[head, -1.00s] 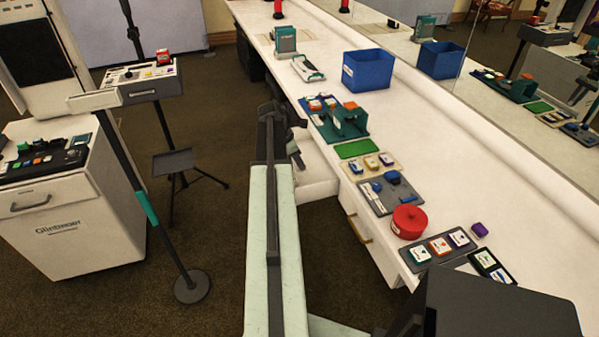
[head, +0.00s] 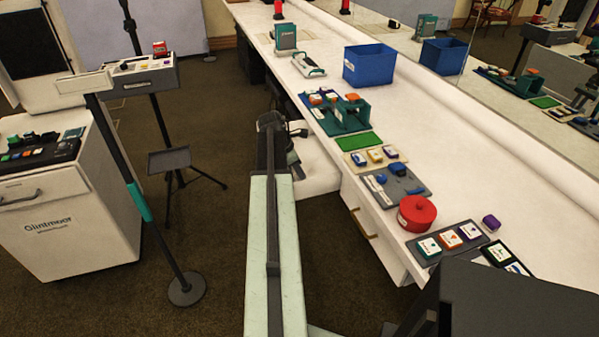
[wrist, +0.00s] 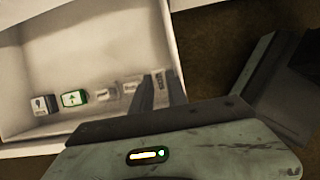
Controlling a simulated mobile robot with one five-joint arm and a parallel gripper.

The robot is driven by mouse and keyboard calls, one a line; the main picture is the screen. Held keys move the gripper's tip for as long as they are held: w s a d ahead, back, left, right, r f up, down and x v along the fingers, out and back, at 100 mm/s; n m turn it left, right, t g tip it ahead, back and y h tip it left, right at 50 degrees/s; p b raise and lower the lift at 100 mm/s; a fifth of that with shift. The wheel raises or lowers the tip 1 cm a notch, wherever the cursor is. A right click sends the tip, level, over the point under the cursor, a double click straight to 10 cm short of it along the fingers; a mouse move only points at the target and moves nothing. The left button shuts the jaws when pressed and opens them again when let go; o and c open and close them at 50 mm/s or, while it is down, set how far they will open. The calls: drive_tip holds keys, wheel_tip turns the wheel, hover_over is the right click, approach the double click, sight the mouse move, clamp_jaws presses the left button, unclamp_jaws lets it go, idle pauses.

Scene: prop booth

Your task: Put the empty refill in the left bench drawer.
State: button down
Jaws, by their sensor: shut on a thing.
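The left bench drawer (head: 318,168) is pulled out from the white bench, partly hidden behind my arm in the head view. In the wrist view its pale interior (wrist: 85,50) fills the upper left. A row of small labelled pieces lies in it, including a dark-marked one (wrist: 42,104) and a green one (wrist: 74,98). My gripper (wrist: 165,78) is over the right side of the drawer, shut on a small pale piece, seemingly the empty refill (wrist: 160,82). It is mostly hidden by the fingers, and whether it touches the drawer floor is unclear.
A closed drawer with a brass handle (head: 361,224) sits nearer on the bench. On the benchtop are a red round tin (head: 417,213), a grey tray (head: 397,186), a green mat (head: 357,145) and a blue bin (head: 369,66). A stand pole (head: 140,200) and white cart (head: 50,225) stand left.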

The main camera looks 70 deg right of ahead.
sight(297, 179)
wheel_tip(297, 179, down, 6)
drive_tip(key=b, duration=0.5)
drive_tip(key=shift+a+r, duration=0.1)
drive_tip(key=shift+s, duration=0.1)
drive_tip(key=c, duration=1.2)
unclamp_jaws()
drive_tip(key=shift+a, duration=0.1)
drive_tip(key=shift+c, duration=1.3)
drive_tip(key=shift+o, duration=0.3)
